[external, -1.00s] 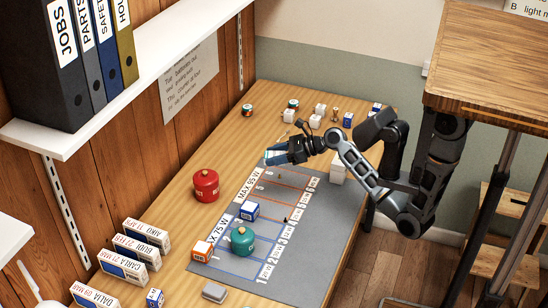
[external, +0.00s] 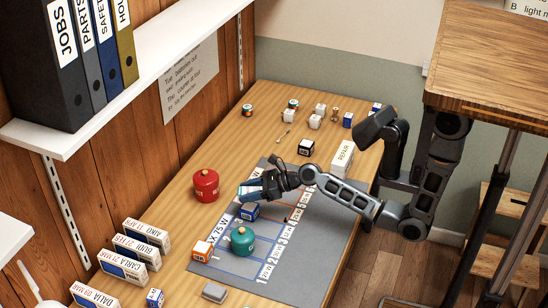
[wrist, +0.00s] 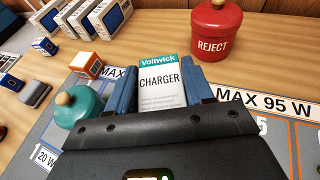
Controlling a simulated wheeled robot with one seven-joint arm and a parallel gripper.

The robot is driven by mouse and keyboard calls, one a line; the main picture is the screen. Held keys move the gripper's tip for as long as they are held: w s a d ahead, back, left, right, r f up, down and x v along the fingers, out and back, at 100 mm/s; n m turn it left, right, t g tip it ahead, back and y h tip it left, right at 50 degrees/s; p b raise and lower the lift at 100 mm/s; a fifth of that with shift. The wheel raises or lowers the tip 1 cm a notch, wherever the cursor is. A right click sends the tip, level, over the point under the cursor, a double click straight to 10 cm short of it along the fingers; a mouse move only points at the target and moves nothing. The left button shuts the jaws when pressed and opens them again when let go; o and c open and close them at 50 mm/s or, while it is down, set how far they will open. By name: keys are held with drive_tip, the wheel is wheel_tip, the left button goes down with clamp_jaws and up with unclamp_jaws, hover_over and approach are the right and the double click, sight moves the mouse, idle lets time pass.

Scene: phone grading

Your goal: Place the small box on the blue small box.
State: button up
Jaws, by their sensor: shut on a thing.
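My gripper (external: 250,190) is shut on a small white box (wrist: 161,88) with a teal "Voltwick" top band and the word CHARGER, upright between the blue fingers in the wrist view. In the external view it is mostly hidden by the fingers. A blue small box (external: 248,212) with a white label stands on the grey mat, just below my gripper in the picture. The held box is above the mat and I see it apart from the blue box. The blue box is hidden in the wrist view behind the gripper.
A teal pot (external: 242,240) and an orange-and-white box (external: 202,250) stand close by on the mat (external: 318,235). A red REJECT pot (external: 206,186) stands left of my gripper. A white REPAIR box (external: 342,158) and black box (external: 306,147) stand farther back.

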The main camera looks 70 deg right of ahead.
sight(249, 206)
drive_tip(key=shift+f, duration=1.9)
drive_tip(key=shift+f, duration=0.15)
drive_tip(key=o, duration=1)
drive_tip(key=shift+o, duration=0.2)
drive_tip(key=shift+r, duration=0.25)
drive_tip(key=v, duration=1.2)
drive_tip(key=shift+f, duration=0.15)
